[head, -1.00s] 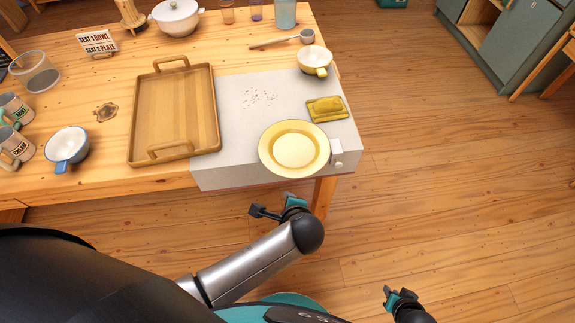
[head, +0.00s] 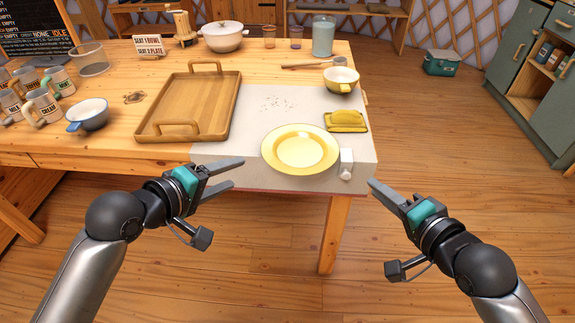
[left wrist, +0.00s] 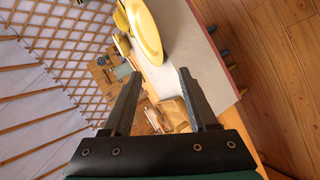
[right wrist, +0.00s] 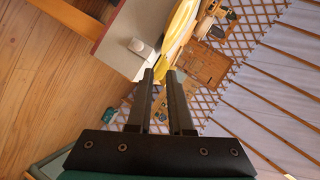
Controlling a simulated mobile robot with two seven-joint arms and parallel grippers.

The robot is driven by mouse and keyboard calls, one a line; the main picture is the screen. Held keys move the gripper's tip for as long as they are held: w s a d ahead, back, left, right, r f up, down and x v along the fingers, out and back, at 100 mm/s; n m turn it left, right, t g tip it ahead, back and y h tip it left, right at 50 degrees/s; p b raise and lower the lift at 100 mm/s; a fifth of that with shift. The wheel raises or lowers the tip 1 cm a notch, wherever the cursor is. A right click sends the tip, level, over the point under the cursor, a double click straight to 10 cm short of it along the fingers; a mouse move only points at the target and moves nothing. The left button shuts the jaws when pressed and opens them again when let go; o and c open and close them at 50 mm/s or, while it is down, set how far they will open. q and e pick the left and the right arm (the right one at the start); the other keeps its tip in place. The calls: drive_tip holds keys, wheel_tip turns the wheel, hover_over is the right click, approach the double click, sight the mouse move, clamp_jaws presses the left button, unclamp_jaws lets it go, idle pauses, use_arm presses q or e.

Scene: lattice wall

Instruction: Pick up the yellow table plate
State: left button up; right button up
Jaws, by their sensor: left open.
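The yellow table plate (head: 300,149) lies flat on the pale mat (head: 232,140) at the front right of the table. It also shows at the top of the left wrist view (left wrist: 146,30) and the right wrist view (right wrist: 180,28). My left gripper (head: 238,173) is open and empty, in front of the table edge, left of the plate and apart from it. My right gripper (head: 372,184) is right of the plate, off the table corner, and holds nothing visible. Its fingers are close together with a narrow gap in the right wrist view.
A small white block (head: 346,163) sits right beside the plate. A wooden tray (head: 190,130) is to the left.

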sight(272, 157)
use_arm(q)
drive_tip(key=shift+s+a+r, duration=0.1)
drive_tip(key=shift+r, duration=0.15)
use_arm(e)
drive_tip(key=shift+a+r, duration=0.25)
use_arm(q)
drive_tip(key=x, duration=1.5)
use_arm(e)
drive_tip(key=x, duration=1.5)
drive_tip(key=shift+a, duration=0.25)
use_arm(q)
drive_tip(key=shift+c, duration=0.3)
use_arm(e)
drive_tip(key=shift+c, duration=0.2)
use_arm(q)
drive_tip(key=c, duration=0.3)
use_arm(e)
clamp_jaws()
use_arm(q)
clamp_jaws()
use_arm(e)
drive_tip(key=shift+d, duration=0.1)
